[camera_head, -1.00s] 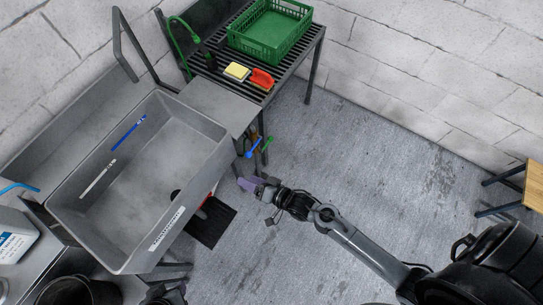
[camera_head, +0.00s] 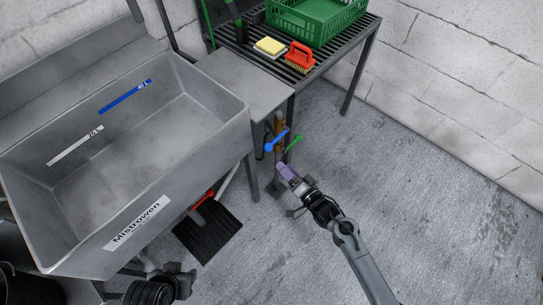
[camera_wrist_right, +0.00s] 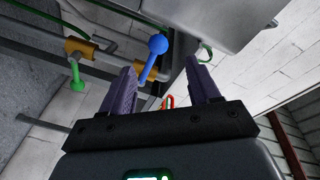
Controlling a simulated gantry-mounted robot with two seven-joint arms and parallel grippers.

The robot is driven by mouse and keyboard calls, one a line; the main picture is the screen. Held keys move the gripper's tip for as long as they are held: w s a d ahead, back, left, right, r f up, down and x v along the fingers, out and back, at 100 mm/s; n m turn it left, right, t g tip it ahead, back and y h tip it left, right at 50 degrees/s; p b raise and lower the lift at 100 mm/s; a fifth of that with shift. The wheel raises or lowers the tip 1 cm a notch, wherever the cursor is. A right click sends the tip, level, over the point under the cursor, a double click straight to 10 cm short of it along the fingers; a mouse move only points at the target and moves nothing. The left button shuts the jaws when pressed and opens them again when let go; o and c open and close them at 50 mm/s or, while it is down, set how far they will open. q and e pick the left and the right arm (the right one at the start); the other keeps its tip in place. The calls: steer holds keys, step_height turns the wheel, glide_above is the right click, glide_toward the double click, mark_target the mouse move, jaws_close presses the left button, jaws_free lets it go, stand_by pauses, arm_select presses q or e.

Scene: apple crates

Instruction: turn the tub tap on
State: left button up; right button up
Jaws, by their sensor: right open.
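Two levers sit on brass valves below the rack, right of the tub (camera_head: 125,235). The blue lever (camera_head: 276,142) has a round ball end, and the green lever (camera_head: 293,142) is beside it. I cannot tell from labels which one is the tub tap. My right gripper (camera_head: 286,171) is open and empty, just below and in front of the levers. In the right wrist view the blue lever (camera_wrist_right: 156,47) lies ahead, between the two purple fingers (camera_wrist_right: 162,82) and apart from them. The green lever (camera_wrist_right: 77,74) hangs left of the fingers. My left gripper does not show clearly.
A red part (camera_head: 203,198) and a dark grate (camera_head: 209,236) are under the tub. The floor to the right is clear.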

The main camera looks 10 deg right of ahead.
mark_target(271, 150)
steer(key=b+x, duration=0.5)
steer(key=x, duration=0.5)
steer(key=shift+w+d+f, duration=0.15)
steer(key=shift+d+f, duration=0.05)
arm_select(q)
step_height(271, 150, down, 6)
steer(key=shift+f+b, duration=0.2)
steer(key=shift+b, duration=0.1)
arm_select(e)
steer(key=shift+w+a+r, duration=0.1)
steer(key=shift+w+a, duration=0.3)
steer(key=shift+w, duration=0.2)
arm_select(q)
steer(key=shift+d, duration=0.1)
arm_select(e)
jaws_close()
